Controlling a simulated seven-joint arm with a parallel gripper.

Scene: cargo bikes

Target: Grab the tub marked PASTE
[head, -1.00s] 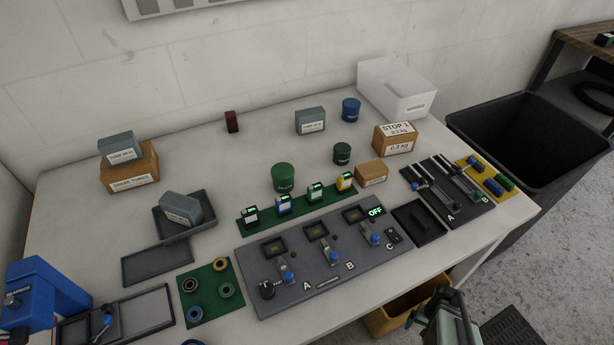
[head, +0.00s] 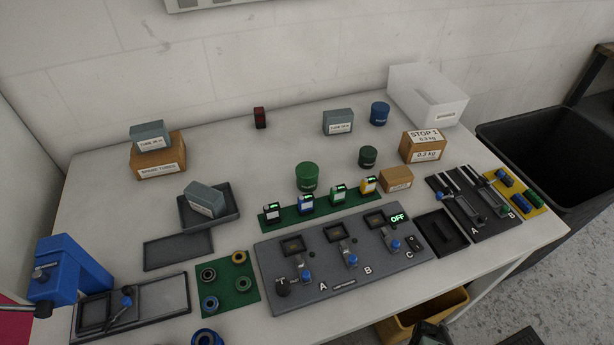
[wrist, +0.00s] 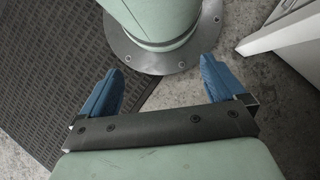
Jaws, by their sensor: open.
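Three round tubs stand upright on the table in the head view: a larger green tub (head: 307,177) near the middle, a smaller dark green tub (head: 368,157) to its right, and a blue tub (head: 380,113) farther back. Each has a label, but the print is too small to read, so I cannot tell which is marked PASTE. My gripper (wrist: 162,66) shows in the wrist view with its two blue fingers apart and nothing between them. It points down toward the floor and my own base, away from the tubs.
A grey switch panel (head: 340,275) is nearer. Cardboard boxes (head: 422,147) (head: 396,180) stand right of the dark green tub. A white bin (head: 428,98) is behind. A black bin (head: 540,135) stands beside the table.

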